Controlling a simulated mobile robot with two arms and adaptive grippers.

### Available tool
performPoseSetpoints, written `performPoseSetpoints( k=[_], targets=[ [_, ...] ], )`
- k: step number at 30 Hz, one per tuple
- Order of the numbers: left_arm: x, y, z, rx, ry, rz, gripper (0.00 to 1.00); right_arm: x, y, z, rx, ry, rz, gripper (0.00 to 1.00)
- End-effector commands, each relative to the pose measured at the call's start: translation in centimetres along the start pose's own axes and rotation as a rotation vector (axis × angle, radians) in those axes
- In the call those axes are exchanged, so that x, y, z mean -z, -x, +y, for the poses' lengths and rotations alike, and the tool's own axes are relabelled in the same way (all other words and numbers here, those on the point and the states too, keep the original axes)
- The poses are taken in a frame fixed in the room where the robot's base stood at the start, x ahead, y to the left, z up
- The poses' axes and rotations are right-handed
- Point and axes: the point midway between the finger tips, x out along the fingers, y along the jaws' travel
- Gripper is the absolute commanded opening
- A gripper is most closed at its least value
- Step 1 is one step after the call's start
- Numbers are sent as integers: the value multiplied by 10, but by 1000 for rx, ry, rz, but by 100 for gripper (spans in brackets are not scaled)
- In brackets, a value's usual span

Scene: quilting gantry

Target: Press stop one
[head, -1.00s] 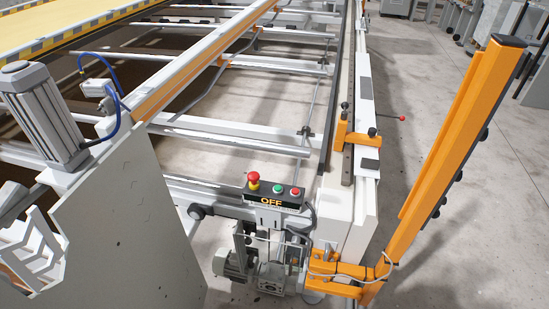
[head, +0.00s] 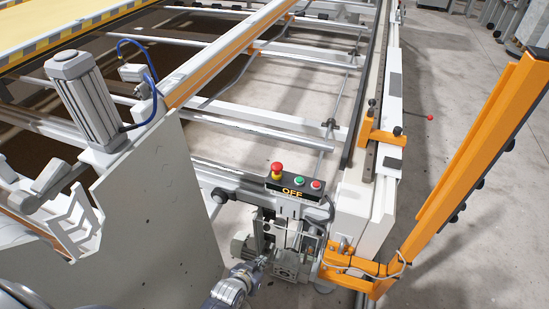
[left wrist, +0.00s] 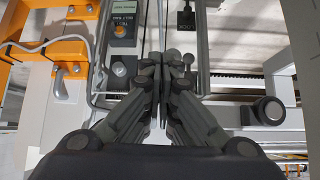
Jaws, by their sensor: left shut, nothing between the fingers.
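A control box (head: 291,197) with a lit OFF sign stands on the near end of the gantry in the head view. On its top are a red mushroom button on a yellow collar (head: 277,169), a green button (head: 299,181) and a flat red button (head: 316,185). Which one is stop one cannot be read. My left gripper (head: 262,262) is below the box, low and apart from its buttons. In the left wrist view its fingers (left wrist: 160,62) are shut and empty. Beside them is a grey box with an orange-ringed button (left wrist: 121,30). My right gripper is not in view.
A grey motor (head: 290,264) sits under the control box. An orange post (head: 480,160) and bracket stand to the right. A large pale side panel (head: 150,215) is at the left. A black plate (left wrist: 186,20) hangs near the fingers. Open floor lies at the right.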

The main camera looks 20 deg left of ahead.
Motion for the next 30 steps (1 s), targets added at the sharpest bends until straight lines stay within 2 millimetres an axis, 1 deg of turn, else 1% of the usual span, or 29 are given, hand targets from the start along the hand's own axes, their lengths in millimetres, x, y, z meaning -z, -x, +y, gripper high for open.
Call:
performPoseSetpoints(
  k=[1, 2, 3, 5, 6, 9, 12, 15, 17, 26, 30],
  targets=[
    [54, 13, -4, 8, 9, 80, 0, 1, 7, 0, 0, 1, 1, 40],
    [81, 21, -6, 12, 13, 124, 0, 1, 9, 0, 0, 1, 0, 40],
    [116, 33, -10, 19, 18, 179, 0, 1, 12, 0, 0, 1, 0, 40],
    [164, 53, -16, 29, 26, 258, 0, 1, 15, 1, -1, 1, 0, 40],
    [191, 67, -19, 35, 31, 305, 0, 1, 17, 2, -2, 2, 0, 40],
    [248, 101, -27, 50, 39, 407, 0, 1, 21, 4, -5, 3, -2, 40],
    [284, 128, -33, 61, 43, 478, 0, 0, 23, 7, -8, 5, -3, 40],
    [303, 144, -36, 67, 45, 517, 0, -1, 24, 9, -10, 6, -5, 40],
    [308, 149, -37, 69, 46, 529, 0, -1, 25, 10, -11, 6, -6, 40],
    [310, 151, -37, 69, 46, 534, 0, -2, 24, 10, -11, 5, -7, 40],
    [312, 148, -38, 69, 46, 535, 0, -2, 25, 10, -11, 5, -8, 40]
  ],
)
